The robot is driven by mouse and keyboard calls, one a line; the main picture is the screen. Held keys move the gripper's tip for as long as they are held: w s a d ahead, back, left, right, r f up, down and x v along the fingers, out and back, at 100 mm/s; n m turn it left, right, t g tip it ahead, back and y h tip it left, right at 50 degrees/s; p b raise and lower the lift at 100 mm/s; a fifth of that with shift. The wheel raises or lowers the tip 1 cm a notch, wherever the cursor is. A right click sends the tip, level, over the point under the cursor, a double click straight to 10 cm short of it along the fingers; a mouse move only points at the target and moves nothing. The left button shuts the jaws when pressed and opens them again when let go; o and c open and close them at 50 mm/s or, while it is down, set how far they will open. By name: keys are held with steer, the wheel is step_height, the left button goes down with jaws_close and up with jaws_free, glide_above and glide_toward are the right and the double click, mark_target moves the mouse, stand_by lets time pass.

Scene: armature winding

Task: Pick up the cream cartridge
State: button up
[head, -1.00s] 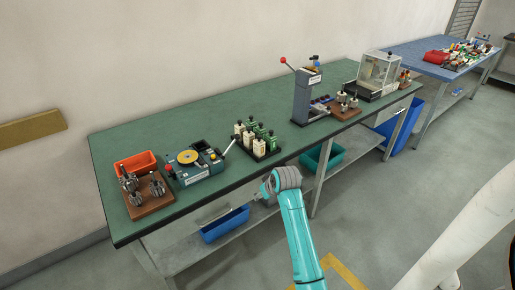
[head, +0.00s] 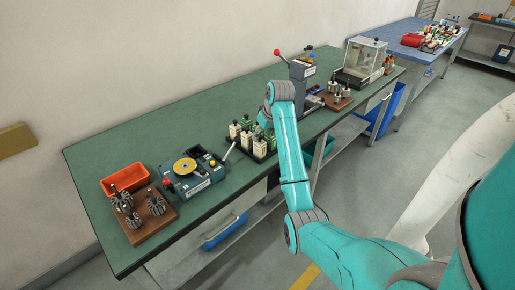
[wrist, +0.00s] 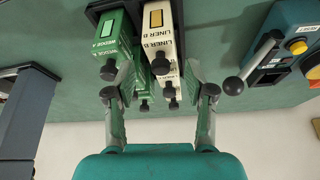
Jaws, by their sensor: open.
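In the wrist view cream cartridges (wrist: 159,28) with LINER labels and black knobs stand in a dark rack beside green cartridges (wrist: 114,40) with WEDGE labels. My gripper (wrist: 160,78) is open, its fingers on either side of the black knobs of the cream cartridges and of a green one. It holds nothing that I can see; contact cannot be told. In the head view the cream cartridges (head: 246,141) stand in the rack on the green bench, and my arm hides the gripper and part of the green row.
Left of the rack on the green bench (head: 120,240) are a winding device (head: 190,175) with a lever, an orange bin (head: 122,176) and a brown board (head: 152,225) with armatures. A grey press (head: 300,75) stands right of it.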

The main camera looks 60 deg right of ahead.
mark_target(259, 141)
steer(key=shift+x, duration=3.65)
jaws_close()
